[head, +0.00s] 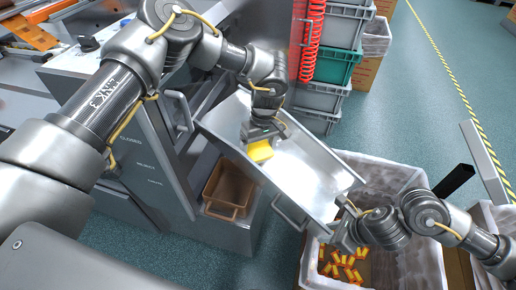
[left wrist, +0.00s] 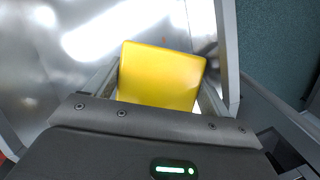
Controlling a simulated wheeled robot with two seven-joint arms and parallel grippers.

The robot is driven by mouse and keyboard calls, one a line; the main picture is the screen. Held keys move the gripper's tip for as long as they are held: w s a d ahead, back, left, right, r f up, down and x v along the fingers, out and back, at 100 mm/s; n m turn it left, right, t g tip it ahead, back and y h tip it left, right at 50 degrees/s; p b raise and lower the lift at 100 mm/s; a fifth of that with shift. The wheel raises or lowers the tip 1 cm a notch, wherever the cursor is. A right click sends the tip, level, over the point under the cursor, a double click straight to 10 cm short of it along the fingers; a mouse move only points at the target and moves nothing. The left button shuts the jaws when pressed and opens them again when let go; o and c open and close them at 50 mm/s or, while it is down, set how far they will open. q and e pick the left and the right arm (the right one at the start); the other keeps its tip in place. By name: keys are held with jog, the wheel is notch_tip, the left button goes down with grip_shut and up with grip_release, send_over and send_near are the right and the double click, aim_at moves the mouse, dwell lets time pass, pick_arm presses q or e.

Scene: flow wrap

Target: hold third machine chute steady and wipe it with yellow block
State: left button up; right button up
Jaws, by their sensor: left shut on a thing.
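The metal chute (head: 309,167) slopes down from the machine at the left toward a lined bin at the lower right. My left gripper (head: 259,142) is shut on the yellow block (head: 260,151) over the upper part of the chute. In the left wrist view the yellow block (left wrist: 161,76) sits between the fingers, with the shiny chute floor (left wrist: 60,60) around it. I cannot tell whether the block touches the floor. My right gripper (head: 340,232) is at the chute's lower outer side, by a handle; its fingers are partly hidden, so its grip is unclear.
The lined bin (head: 388,172) below the chute holds several yellow-and-red wrapped packs (head: 345,266). A brown tray (head: 229,188) sits in the machine under the chute. Stacked grey and green crates (head: 337,66) stand behind. Open floor (head: 420,105) lies to the right.

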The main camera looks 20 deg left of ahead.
jog(key=shift+x, duration=1.05)
grip_shut()
